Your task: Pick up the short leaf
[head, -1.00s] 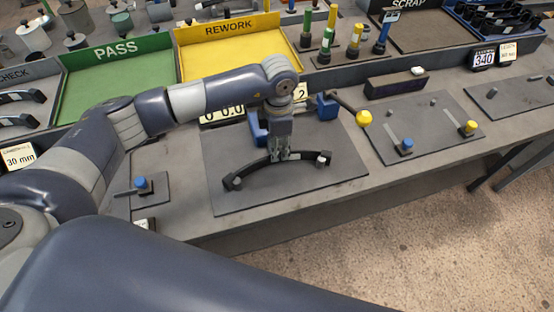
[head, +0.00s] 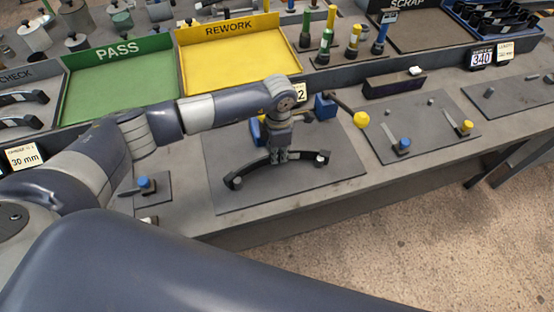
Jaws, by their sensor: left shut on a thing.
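A dark curved leaf (head: 251,168) with rolled ends spans the middle of a dark grey mat (head: 300,187) on the bench. My left gripper (head: 280,157) points down over the leaf and is shut on it near its middle. The gripper covers that part of the leaf. I cannot tell whether the leaf is resting on the mat or just above it. Further dark leaves (head: 499,17) lie in a blue tray at the top right, and others lie in the CHECK tray (head: 22,97) at the left. My right gripper does not show.
Behind the mat are a green PASS tray (head: 110,87) and a yellow REWORK tray (head: 235,65). A yellow-knobbed lever (head: 361,119) stands at the mat's right. A plate with clamps (head: 425,118) lies further right. A small blue-knobbed fixture (head: 144,183) is at the left.

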